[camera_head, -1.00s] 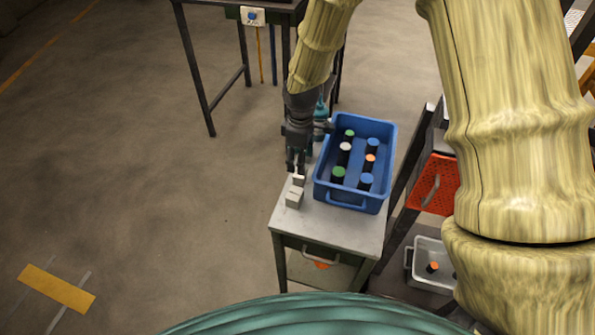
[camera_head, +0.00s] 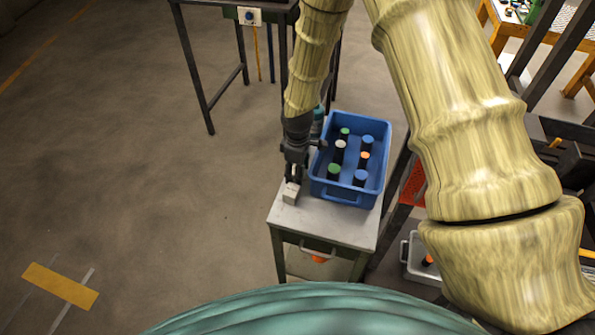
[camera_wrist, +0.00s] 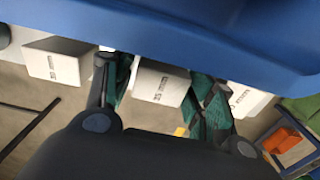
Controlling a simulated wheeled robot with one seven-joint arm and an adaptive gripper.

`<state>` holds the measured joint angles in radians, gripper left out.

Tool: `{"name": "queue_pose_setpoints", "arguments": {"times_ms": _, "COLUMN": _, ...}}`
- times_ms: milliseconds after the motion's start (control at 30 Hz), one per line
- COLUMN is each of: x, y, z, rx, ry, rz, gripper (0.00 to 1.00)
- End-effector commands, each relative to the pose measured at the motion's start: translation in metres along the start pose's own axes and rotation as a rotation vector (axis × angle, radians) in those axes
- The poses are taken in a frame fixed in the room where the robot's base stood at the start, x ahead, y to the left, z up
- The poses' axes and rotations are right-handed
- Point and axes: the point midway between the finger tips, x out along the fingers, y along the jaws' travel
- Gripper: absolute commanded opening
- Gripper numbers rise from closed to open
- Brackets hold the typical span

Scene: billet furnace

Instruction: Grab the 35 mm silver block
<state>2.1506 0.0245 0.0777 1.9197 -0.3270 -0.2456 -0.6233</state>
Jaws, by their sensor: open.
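A pale silver block (camera_head: 291,193) stands on the small grey cabinet top (camera_head: 345,220), left of the blue crate. In the head view my gripper (camera_head: 292,178) points down right at this block and hides part of it. In the wrist view a block marked 35 mm (camera_wrist: 160,85) shows between my two green-padded fingers. The fingers are apart, and I cannot tell whether they touch it. Another block with an upside-down 35 mm mark (camera_wrist: 57,64) is at the left. A third block (camera_wrist: 245,101) at the right is partly covered by a finger.
The blue crate (camera_head: 346,197) holds several capped cylinders, close on the right of my gripper; its wall fills the top of the wrist view. A dark table frame (camera_head: 205,105) stands behind. A grey bin (camera_head: 418,272) is low at the right. The floor at left is clear.

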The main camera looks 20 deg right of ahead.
Motion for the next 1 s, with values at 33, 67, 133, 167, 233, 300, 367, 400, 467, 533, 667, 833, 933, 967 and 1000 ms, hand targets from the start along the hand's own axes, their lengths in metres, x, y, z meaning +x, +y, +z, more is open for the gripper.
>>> {"name": "queue_pose_setpoints", "arguments": {"times_ms": 33, "x": 0.0013, "y": -0.0001, "z": -0.0001, "rx": 0.000, "ry": 0.000, "rz": 0.000, "gripper": 0.55}}
{"name": "queue_pose_setpoints", "arguments": {"times_ms": 67, "x": 0.0022, "y": 0.0000, "z": -0.0002, "rx": 0.000, "ry": 0.000, "rz": 0.000, "gripper": 0.55}}
{"name": "queue_pose_setpoints", "arguments": {"times_ms": 133, "x": 0.0035, "y": -0.0001, "z": -0.0003, "rx": -0.001, "ry": 0.000, "rz": 0.001, "gripper": 0.55}}
{"name": "queue_pose_setpoints", "arguments": {"times_ms": 167, "x": 0.0038, "y": -0.0001, "z": -0.0004, "rx": -0.001, "ry": 0.001, "rz": 0.001, "gripper": 0.55}}
{"name": "queue_pose_setpoints", "arguments": {"times_ms": 233, "x": 0.0040, "y": -0.0002, "z": -0.0004, "rx": -0.001, "ry": 0.001, "rz": 0.001, "gripper": 0.55}}
{"name": "queue_pose_setpoints", "arguments": {"times_ms": 300, "x": 0.0040, "y": -0.0002, "z": -0.0003, "rx": -0.001, "ry": 0.000, "rz": 0.001, "gripper": 0.55}}
{"name": "queue_pose_setpoints", "arguments": {"times_ms": 367, "x": 0.0040, "y": -0.0002, "z": -0.0002, "rx": 0.000, "ry": 0.000, "rz": 0.000, "gripper": 0.52}}
{"name": "queue_pose_setpoints", "arguments": {"times_ms": 400, "x": 0.0039, "y": -0.0002, "z": -0.0002, "rx": 0.000, "ry": 0.000, "rz": 0.000, "gripper": 0.44}}
{"name": "queue_pose_setpoints", "arguments": {"times_ms": 467, "x": 0.0039, "y": -0.0002, "z": -0.0002, "rx": 0.000, "ry": 0.000, "rz": 0.000, "gripper": 0.34}}
{"name": "queue_pose_setpoints", "arguments": {"times_ms": 533, "x": 0.0038, "y": -0.0003, "z": -0.0001, "rx": 0.000, "ry": 0.000, "rz": 0.000, "gripper": 0.21}}
{"name": "queue_pose_setpoints", "arguments": {"times_ms": 667, "x": 0.0036, "y": -0.0002, "z": -0.0003, "rx": 0.000, "ry": 0.001, "rz": 0.000, "gripper": 0.14}}
{"name": "queue_pose_setpoints", "arguments": {"times_ms": 833, "x": 0.0031, "y": -0.0001, "z": -0.0003, "rx": 0.000, "ry": 0.001, "rz": 0.001, "gripper": 0.14}}
{"name": "queue_pose_setpoints", "arguments": {"times_ms": 933, "x": 0.0000, "y": 0.0001, "z": -0.0005, "rx": 0.000, "ry": 0.001, "rz": 0.001, "gripper": 0.14}}
{"name": "queue_pose_setpoints", "arguments": {"times_ms": 967, "x": -0.0016, "y": 0.0002, "z": -0.0005, "rx": 0.000, "ry": 0.001, "rz": 0.001, "gripper": 0.14}}
{"name": "queue_pose_setpoints", "arguments": {"times_ms": 1000, "x": -0.0044, "y": 0.0002, "z": -0.0005, "rx": 0.000, "ry": 0.001, "rz": 0.001, "gripper": 0.14}}
